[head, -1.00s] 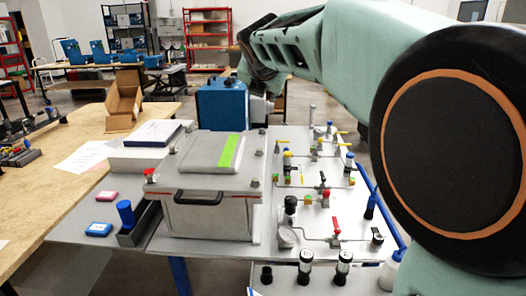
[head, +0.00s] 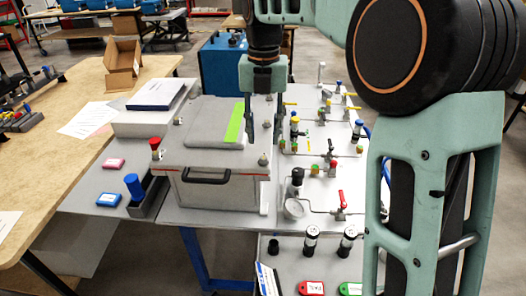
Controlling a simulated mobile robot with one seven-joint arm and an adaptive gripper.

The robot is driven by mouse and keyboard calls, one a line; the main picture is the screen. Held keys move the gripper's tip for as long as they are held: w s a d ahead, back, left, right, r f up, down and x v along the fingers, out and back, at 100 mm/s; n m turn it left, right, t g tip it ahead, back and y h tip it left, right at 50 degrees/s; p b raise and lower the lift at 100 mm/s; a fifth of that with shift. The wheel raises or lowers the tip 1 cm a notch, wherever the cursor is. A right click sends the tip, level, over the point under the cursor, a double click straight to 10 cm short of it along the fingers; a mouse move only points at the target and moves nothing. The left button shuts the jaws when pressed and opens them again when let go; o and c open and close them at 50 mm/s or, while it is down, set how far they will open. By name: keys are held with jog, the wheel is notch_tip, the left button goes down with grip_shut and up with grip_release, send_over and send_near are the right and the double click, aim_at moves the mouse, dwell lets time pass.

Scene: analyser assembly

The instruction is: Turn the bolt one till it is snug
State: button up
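The grey analyser box (head: 211,190) stands on the bench with its lid (head: 200,151) on. Small bolts show at the lid's corners: a front right bolt (head: 263,161), a back left bolt (head: 180,122), and a red-topped one (head: 155,148) at the front left. No label shows which is bolt one. My gripper (head: 264,138) points down over the lid's right edge, behind the front right bolt. Its two fingers are apart, with nothing clearly visible between them.
A panel with valves and tubing (head: 320,160) lies close on the right. A blue cylinder in a dark holder (head: 136,187) stands left of the box. Dark vials (head: 312,240) stand on the front shelf. The wooden table (head: 50,170) is at the left.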

aim_at(263, 157)
notch_tip(263, 157, down, 6)
jog(key=shift+f, duration=0.25)
grip_shut()
